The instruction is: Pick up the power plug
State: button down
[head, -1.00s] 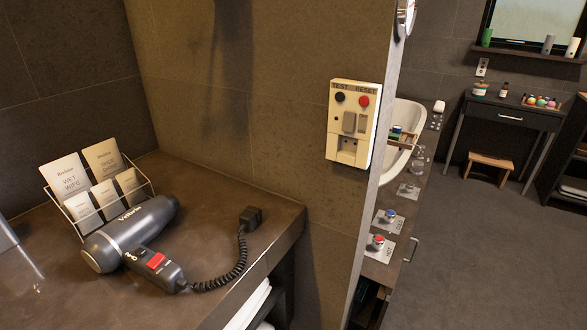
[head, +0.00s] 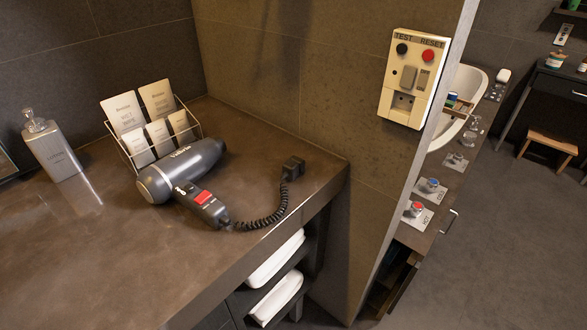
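The power plug (head: 292,168) is a small black block at the end of a coiled black cord (head: 266,219). It lies on the brown counter (head: 130,262) near its right end, close to the wall. The cord runs to the handle of a dark grey hair dryer (head: 182,172), which lies on its side and has a red switch. A wall outlet panel (head: 414,79) with black and red buttons is on the wall to the right of the plug. My gripper is not in view.
A wire rack (head: 202,128) of cards stands behind the dryer, and a glass bottle (head: 53,147) is at left. Folded white towels (head: 276,262) lie on shelves under the counter. The counter's front left is clear. A wall corner juts out at right.

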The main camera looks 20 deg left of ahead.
aim_at(295, 166)
jog(key=i+j+u, duration=0.25)
jog(key=j, duration=0.25)
jog(key=i+j+u, duration=0.25)
jog(key=i+j, duration=0.15)
jog(key=i, duration=0.1)
